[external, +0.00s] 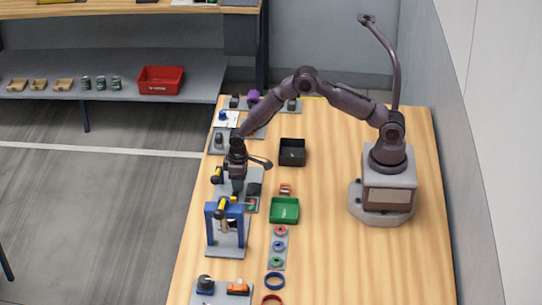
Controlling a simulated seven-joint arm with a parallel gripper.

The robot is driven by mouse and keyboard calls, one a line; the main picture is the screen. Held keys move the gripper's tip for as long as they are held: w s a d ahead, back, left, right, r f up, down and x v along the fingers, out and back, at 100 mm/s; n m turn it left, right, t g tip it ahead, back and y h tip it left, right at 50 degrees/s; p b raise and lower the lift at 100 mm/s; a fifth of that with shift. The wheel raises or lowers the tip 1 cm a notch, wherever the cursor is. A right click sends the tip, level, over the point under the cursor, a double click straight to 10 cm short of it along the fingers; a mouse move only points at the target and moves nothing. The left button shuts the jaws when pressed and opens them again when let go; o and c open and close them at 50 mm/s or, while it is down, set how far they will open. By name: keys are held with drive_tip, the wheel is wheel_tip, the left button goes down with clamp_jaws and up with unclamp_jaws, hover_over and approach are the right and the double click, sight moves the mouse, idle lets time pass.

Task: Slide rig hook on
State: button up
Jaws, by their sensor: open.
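A small blue frame (210,226) stands upright on a grey base plate (225,252) near the left edge of the wooden table. A yellow and black part (222,207) shows at the top of the frame, and a small brownish piece shows in its opening. I cannot tell which of these parts is the rig hook. My gripper (238,190) points down just behind the blue frame, above a grey plate with small parts. It is open. Its fingertips are small and dark here, and I see nothing clearly held between them.
A black bin (292,152) and a green bin (285,210) stand to the right. A strip with several coloured rings (278,247), loose blue and red rings, and a plate with a knob (205,283) are nearer the front. The table's middle right is clear.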

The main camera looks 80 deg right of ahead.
drive_tip(key=shift+f, duration=0.7)
clamp_jaws()
drive_tip(key=shift+d, duration=1.5)
unclamp_jaws()
